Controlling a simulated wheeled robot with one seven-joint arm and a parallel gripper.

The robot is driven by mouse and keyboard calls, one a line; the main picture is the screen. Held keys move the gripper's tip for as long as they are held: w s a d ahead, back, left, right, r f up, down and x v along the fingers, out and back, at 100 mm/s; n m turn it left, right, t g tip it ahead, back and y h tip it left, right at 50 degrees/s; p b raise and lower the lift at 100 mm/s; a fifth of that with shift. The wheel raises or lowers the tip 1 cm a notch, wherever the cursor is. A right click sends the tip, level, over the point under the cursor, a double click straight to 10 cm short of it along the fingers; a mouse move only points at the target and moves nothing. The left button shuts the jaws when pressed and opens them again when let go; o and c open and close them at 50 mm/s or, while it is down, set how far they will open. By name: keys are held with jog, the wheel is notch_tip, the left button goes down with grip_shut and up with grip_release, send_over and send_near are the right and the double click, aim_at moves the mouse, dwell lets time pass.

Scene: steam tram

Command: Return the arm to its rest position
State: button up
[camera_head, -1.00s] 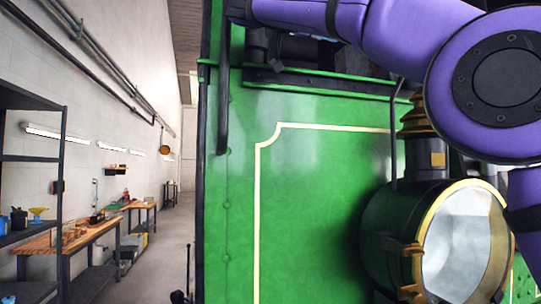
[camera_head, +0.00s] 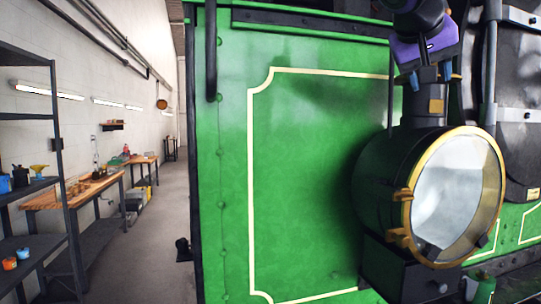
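The end of my purple and black arm hangs down from the top edge at the right. My gripper (camera_head: 432,80) appears as a small dark shape at its lower end, in front of the chimney of a large round lamp (camera_head: 455,190). It blends with the dark chimney, so I cannot tell whether its fingers are open or shut, or whether they touch the lamp. No held object can be made out.
A green tram panel (camera_head: 310,180) with cream lining fills the middle, close to my arm. A dark shelf rack (camera_head: 65,190) and wooden workbenches (camera_head: 75,193) line the left wall. The floor aisle (camera_head: 160,235) between them and the tram looks clear.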

jog(key=s+d+f+n+g+y, duration=0.1)
jog(key=s+f+n+y, duration=0.1)
jog(key=s+f, duration=0.8)
jog(key=s+f+n+g+y, duration=0.1)
jog(key=s+f+y, duration=0.4)
jog(key=s+f, duration=0.5)
notch_tip(320, 180, down, 9)
jog(key=shift+s+d+r+n, duration=0.1)
jog(key=shift+s+d+n, duration=0.1)
jog(key=shift+d+n, duration=0.25)
